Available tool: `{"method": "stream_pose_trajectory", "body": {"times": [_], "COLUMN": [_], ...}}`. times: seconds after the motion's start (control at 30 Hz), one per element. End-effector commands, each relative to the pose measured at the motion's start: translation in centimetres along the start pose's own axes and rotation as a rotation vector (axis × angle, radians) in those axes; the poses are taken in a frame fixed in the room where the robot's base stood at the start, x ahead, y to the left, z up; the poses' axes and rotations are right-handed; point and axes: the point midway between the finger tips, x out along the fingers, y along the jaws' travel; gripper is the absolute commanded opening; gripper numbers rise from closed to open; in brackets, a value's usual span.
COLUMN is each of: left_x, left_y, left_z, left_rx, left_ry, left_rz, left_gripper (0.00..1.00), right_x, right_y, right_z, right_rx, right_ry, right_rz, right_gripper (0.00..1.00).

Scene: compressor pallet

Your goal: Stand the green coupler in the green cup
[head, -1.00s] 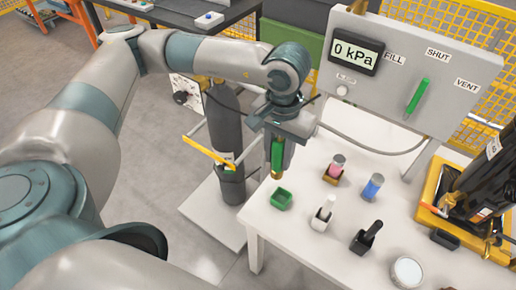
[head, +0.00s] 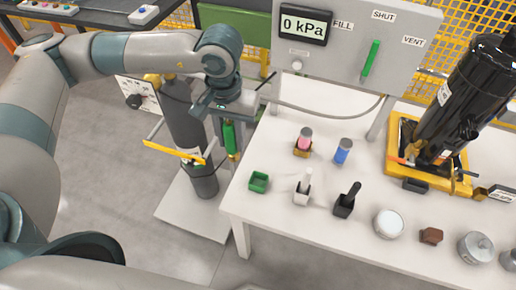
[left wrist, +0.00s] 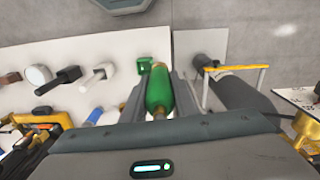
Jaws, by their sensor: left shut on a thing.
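In the left wrist view the green coupler (left wrist: 159,92) lies between the two grey fingers of the gripper (left wrist: 158,95). The green cup (head: 259,182) is a small square open cup near the table's left edge. It stands apart from the coupler, nearer the front and to the right in the head view. The cup also shows just beyond the coupler in the left wrist view (left wrist: 145,65). My right gripper is not in view.
A white cup with a white-handled tool (head: 303,190) and a black one (head: 346,203) stand right of the green cup. Pink (head: 304,140) and blue (head: 343,152) pieces stand behind. A dark cylinder with a yellow handle (head: 186,130) stands left of the table.

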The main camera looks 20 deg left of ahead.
Motion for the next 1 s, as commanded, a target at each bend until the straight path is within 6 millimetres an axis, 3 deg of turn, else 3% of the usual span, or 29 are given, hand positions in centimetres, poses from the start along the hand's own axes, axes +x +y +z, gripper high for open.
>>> {"method": "stream_pose_trajectory", "body": {"times": [0.17, 0.33, 0.6, 1.0], "left_x": [1.4, 4.1, 7.7, 8.2], "left_y": [1.6, 3.5, 5.5, 5.6], "left_z": [-1.4, -2.9, -3.8, -3.9], "left_rx": [-0.106, -0.259, -0.437, -0.459], "left_ry": [-0.002, -0.001, 0.000, 0.002], "left_rz": [0.006, 0.006, -0.001, -0.003], "left_gripper": [0.00, 0.00, 0.00, 0.00], "right_x": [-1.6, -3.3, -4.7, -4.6], "right_y": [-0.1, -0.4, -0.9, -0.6], "right_z": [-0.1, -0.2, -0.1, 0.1], "right_rx": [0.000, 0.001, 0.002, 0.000], "right_ry": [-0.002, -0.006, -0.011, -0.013], "right_rz": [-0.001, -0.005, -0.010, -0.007], "right_gripper": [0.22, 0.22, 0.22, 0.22]}}
